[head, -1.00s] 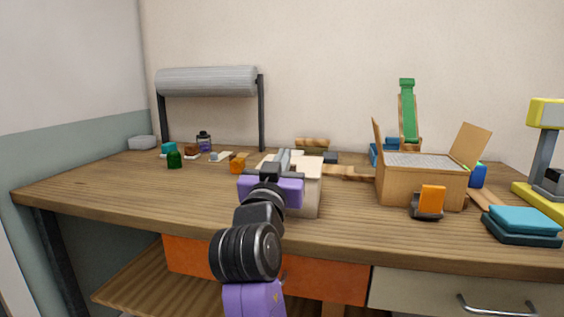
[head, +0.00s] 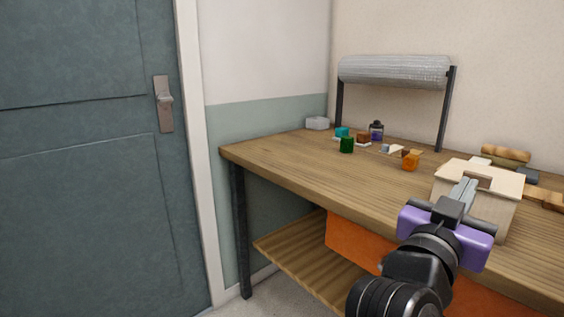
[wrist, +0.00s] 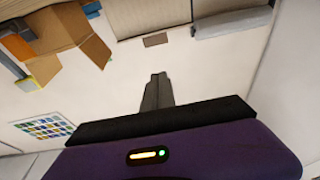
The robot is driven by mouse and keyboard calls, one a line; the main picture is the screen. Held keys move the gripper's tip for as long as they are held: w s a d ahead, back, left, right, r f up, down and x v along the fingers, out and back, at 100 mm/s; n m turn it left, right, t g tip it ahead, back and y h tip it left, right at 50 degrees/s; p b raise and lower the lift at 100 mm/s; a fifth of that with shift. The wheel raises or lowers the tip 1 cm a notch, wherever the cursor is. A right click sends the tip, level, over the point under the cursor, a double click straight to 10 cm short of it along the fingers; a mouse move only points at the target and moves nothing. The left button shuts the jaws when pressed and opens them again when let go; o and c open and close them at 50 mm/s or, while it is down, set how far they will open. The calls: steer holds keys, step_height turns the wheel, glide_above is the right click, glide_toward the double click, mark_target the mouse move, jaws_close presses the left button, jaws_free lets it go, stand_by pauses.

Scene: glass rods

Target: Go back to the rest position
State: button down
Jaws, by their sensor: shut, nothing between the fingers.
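My gripper (head: 463,191) is shut and empty, at the lower right of the head view.
A blue-grey door (head: 80,200) is at left. An open cardboard box (wrist: 60,28) shows in the wrist view.

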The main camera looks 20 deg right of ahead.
steer(key=w+a+n+t+y, duration=0.5)
steer(key=w+a+n+t, duration=0.1)
steer(key=a+n+t, duration=0.35)
steer(key=s+a+f+n+t+y, duration=0.4)
steer(key=a+f+n+y, duration=0.3)
steer(key=a+f+y, duration=0.35)
steer(key=s+a+f+m+g+y, duration=0.1)
steer(key=s+f+m+g+y, duration=0.15)
steer(key=s+f, duration=1)
steer(key=s+f+m+g+y, duration=0.1)
steer(key=s+f+g, duration=0.3)
steer(key=s+f, duration=0.85)
steer(key=s+r+p, duration=0.2)
steer(key=r+p, duration=1)
steer(key=r, duration=0.1)
steer(key=s+r+p, duration=0.2)
steer(key=r+p, duration=0.9)
steer(key=r, duration=0.2)
steer(key=shift+s+r+g+p, duration=0.2)
steer(key=shift+r+g+p, duration=0.1)
steer(key=shift+r+p, duration=0.1)
